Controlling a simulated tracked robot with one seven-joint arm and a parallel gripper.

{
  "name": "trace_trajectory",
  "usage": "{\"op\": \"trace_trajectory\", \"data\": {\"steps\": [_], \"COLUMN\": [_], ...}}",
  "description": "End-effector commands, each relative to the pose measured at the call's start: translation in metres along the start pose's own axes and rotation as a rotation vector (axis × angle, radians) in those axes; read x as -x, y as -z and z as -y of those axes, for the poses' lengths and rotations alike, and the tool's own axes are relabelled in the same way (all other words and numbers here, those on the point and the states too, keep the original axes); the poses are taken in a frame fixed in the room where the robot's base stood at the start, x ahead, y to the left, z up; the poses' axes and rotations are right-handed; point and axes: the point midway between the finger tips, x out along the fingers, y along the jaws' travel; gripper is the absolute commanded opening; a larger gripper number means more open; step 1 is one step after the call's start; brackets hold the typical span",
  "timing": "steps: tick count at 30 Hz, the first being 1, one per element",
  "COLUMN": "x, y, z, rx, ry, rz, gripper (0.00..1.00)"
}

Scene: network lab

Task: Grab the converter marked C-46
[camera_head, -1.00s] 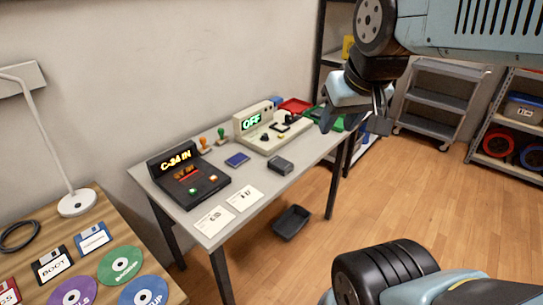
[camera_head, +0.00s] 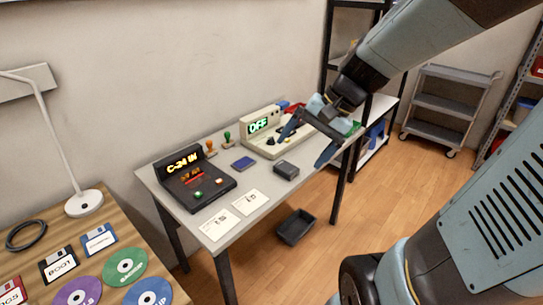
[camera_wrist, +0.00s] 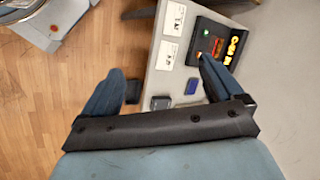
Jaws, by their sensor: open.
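No marking reading C-46 is legible in either view. Two small boxes lie on the grey table (camera_head: 222,240): a dark grey one (camera_head: 286,169) near the front edge and a flat blue one (camera_head: 243,163) to its left. Either could be a converter; I cannot tell which. Both also show in the wrist view, the grey box (camera_wrist: 160,103) and the blue box (camera_wrist: 192,86), between my spread fingers. My gripper (camera_head: 302,152) is open and empty, above the right part of the table. Its fingers point downward.
A beige console (camera_head: 262,127) reading "OFF" stands behind my gripper. A black bin (camera_head: 297,227) sits on the floor.

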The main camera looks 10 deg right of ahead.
Motion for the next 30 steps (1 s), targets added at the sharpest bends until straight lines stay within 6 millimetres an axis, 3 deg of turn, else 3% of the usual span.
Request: {"op": "trace_trajectory", "data": {"steps": [9, 17, 23, 30], "x": [-0.050, -0.086, -0.116, -0.153], "y": [0.050, 0.107, 0.158, 0.218], "z": [0.016, 0.013, -0.008, -0.055], "rx": [-0.432, -0.798, -1.087, -1.430], "ry": [0.240, 0.437, 0.587, 0.759], "rz": [0.189, 0.277, 0.302, 0.277], "gripper": [0.94, 0.94, 0.94, 0.94]}}
